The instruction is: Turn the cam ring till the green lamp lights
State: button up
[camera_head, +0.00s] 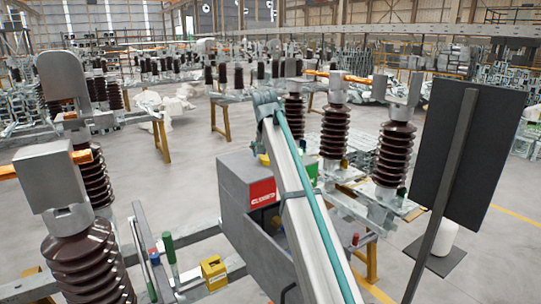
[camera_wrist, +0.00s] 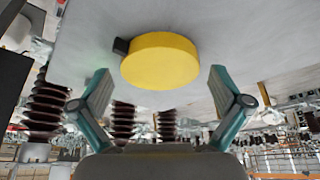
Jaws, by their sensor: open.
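In the wrist view a round yellow disc (camera_wrist: 160,62), which looks like the cam ring, sits on a pale grey surface. A small dark block (camera_wrist: 121,46) sticks out at its left edge. My gripper (camera_wrist: 158,80) is open, with one teal-and-grey finger on each side of the disc. Gaps show between the fingers and the disc, and nothing is held. In the head view the grey box (camera_head: 240,195) with a red label stands behind my arm. A green part (camera_head: 309,170) shows on its top; I cannot tell if it is a lit lamp. My gripper is not clear there.
Tall brown ribbed insulators (camera_head: 334,135) stand behind the box, and another (camera_head: 85,265) stands at the left front. A dark panel on a post (camera_head: 470,150) rises at the right. A yellow block (camera_head: 214,273) sits on the metal frame left of the box.

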jog(key=shift+r, duration=0.1)
jog(key=v, duration=1.1)
jog(key=shift+s+r, duration=0.15)
jog(key=shift+r, duration=0.25)
